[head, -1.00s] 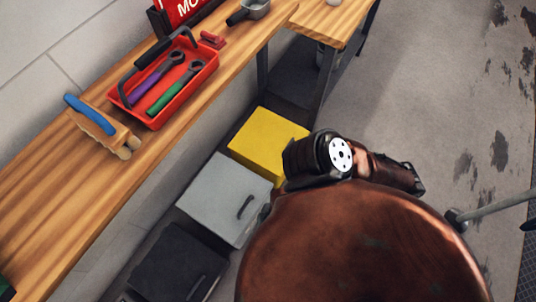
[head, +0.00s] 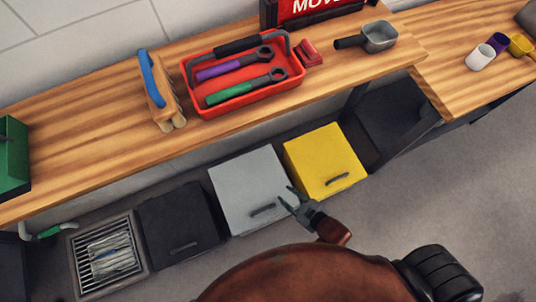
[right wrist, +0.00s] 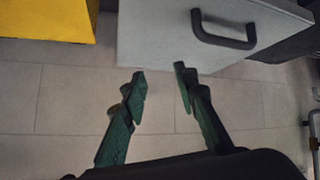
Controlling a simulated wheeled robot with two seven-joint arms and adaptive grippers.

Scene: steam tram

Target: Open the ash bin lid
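Three lidded bins stand in a row under the bench: a black bin (head: 180,222), a grey bin (head: 245,180) and a yellow bin (head: 322,155). Each has a dark handle near its front edge, and all the lids look shut. No label shows which is the ash bin. My right gripper (head: 287,197) is at the front right of the grey bin, near its handle (head: 263,210). In the right wrist view the gripper (right wrist: 160,72) is open and empty, its fingertips pointing at the grey lid (right wrist: 170,25), to one side of the handle (right wrist: 224,35). My left gripper is out of view.
A wooden bench (head: 85,125) runs above the bins, carrying a red tool tray (head: 225,107), a brush (head: 157,90) and a metal scoop (head: 380,37). A floor grate (head: 105,255) lies left of the black bin. Open floor lies at the right.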

